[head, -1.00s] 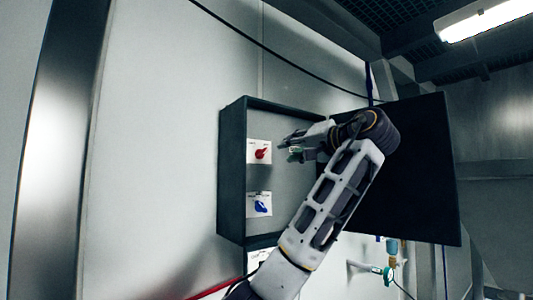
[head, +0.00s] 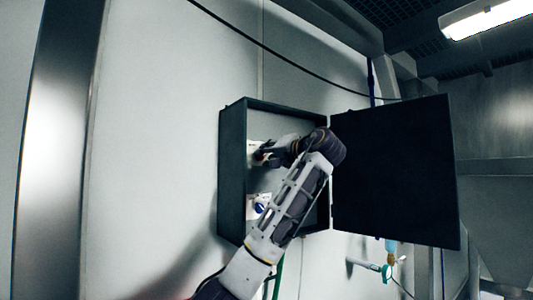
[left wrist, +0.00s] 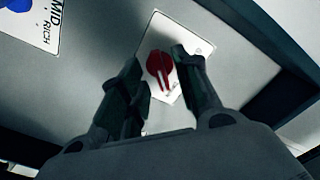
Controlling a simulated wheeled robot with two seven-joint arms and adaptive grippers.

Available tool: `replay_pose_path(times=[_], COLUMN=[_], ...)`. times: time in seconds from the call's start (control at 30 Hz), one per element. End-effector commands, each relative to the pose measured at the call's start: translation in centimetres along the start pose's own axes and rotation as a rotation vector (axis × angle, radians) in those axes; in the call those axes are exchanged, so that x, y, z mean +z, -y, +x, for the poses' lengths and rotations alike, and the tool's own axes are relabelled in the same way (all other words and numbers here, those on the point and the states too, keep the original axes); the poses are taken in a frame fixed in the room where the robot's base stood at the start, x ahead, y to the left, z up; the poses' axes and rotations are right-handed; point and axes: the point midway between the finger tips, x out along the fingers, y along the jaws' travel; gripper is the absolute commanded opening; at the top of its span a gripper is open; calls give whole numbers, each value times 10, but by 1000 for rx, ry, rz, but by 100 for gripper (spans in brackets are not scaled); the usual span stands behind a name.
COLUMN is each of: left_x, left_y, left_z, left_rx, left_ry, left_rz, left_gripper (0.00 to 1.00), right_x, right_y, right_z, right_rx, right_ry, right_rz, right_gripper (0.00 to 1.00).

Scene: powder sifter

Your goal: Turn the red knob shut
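The red knob (left wrist: 160,68) sits on a white label plate (left wrist: 190,48) inside the open wall box (head: 232,170). In the left wrist view it shows between and just beyond my two left fingertips. My left gripper (left wrist: 155,75) is open, with one finger on each side of the knob; I cannot tell whether either finger touches it. In the head view my left gripper (head: 262,155) reaches into the box and hides most of the knob and its plate. My right gripper is in neither view.
A blue knob (head: 262,207) on its own white plate is below, partly hidden by my arm. The box's dark door (head: 395,175) stands open to the right. A pipe with a green valve (head: 386,272) is at lower right.

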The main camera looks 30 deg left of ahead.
Motion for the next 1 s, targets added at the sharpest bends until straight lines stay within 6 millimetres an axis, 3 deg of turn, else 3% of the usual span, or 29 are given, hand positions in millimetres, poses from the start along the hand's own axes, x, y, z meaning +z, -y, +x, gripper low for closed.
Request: replay_pose_path(times=[0.43, 0.7, 1.0], left_x=[0, 0, 0], left_y=[0, 0, -1], left_z=[8, 8, 8], left_rx=[-1, -1, 0], left_ry=[0, 0, 0], left_rz=[0, 0, -7], left_gripper=[32, 0, 0], right_x=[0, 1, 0], right_y=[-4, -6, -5], right_z=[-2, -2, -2], right_rx=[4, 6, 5], right_ry=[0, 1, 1], right_rz=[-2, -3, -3], right_gripper=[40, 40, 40])
